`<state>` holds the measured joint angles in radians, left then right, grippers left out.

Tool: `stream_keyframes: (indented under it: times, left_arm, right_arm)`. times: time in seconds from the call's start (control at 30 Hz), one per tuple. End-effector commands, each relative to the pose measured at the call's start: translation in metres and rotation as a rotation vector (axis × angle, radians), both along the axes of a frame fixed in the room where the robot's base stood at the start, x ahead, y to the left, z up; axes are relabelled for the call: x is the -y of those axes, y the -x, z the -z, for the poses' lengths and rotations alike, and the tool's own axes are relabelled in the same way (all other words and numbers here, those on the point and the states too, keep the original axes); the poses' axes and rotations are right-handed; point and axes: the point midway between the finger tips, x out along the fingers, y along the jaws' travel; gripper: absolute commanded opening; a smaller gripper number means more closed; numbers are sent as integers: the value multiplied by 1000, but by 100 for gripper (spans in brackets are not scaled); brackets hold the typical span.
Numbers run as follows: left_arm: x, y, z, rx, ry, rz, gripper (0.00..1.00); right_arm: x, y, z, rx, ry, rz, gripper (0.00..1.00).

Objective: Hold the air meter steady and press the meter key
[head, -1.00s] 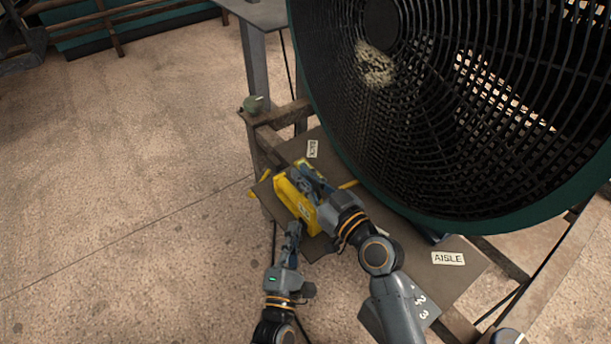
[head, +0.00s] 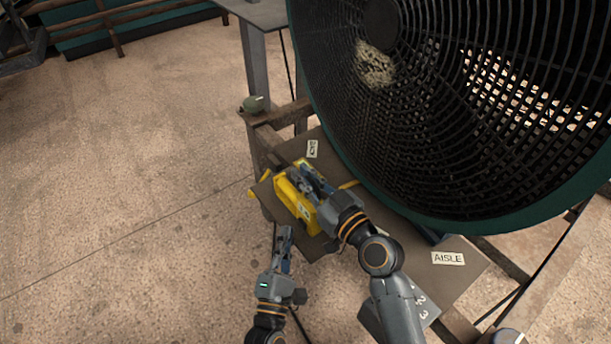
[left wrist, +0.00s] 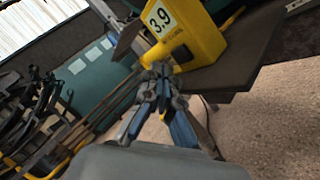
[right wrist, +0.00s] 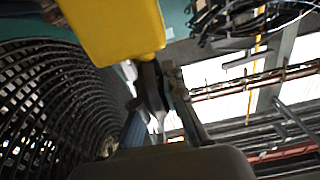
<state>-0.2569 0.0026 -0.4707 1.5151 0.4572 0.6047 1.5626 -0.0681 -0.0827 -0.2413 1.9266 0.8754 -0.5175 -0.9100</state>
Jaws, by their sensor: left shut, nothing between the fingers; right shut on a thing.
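The yellow air meter (head: 295,197) stands on the dark board beside the big fan. Its front, with a "3.9" display, shows in the left wrist view (left wrist: 203,38). My right gripper (head: 302,175) is shut on the meter from above; the meter's yellow body fills the top of the right wrist view (right wrist: 112,28). My left gripper (head: 284,234) is shut and empty, just below and in front of the meter, apart from it in the head view. In the left wrist view its fingertips (left wrist: 163,72) appear near the meter's lower edge.
The large round fan with a wire guard (head: 450,110) fills the right side, close to my right arm. The dark board (head: 412,262) carries an "AISLE" label (head: 447,258). A small green object (head: 255,104) sits on the wooden frame. Floor at the left is open.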

Motion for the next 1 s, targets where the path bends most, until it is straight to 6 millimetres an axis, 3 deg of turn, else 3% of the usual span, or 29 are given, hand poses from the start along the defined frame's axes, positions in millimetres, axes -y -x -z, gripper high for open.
stream_keyframes:
  times: [0.43,1.0]
  left_arm:
    - [-35,26,1,-1,-2,2,0]
    - [-39,29,0,-1,0,1,0]
  right_arm:
    - [0,0,0,0,0,0,0]
    - [0,0,0,0,0,0,0]
